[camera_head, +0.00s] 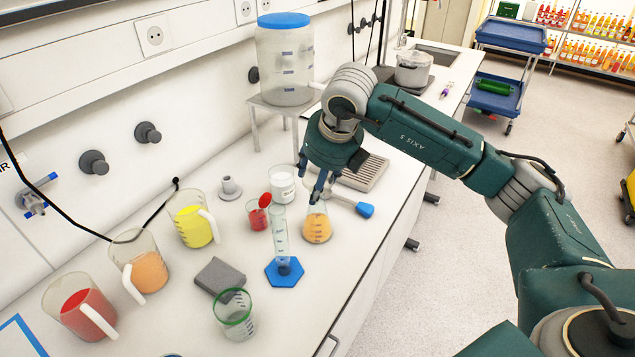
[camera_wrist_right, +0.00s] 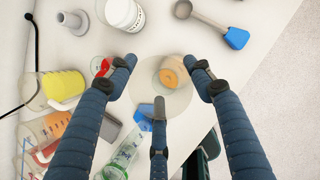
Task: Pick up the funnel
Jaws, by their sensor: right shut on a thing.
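My right gripper (camera_head: 322,187) reaches down over the bench, just above a conical flask (camera_head: 317,228) with orange liquid. In the right wrist view its three fingers (camera_wrist_right: 160,80) close around a pale, see-through round thing, which I take to be the funnel (camera_wrist_right: 150,82). The flask's orange liquid (camera_wrist_right: 176,70) shows beyond it in the wrist view. The funnel is hard to make out in the head view, being clear and close to the fingers. My left gripper is not in view.
A measuring cylinder (camera_head: 281,235) on a blue foot stands close left of the flask. A red beaker (camera_head: 258,217), a white jar (camera_head: 282,187) and a blue-handled scoop (camera_head: 365,209) are near. Jugs with yellow (camera_head: 195,230), orange and red contents stand left. A blue-lidded tank (camera_head: 285,70) stands behind.

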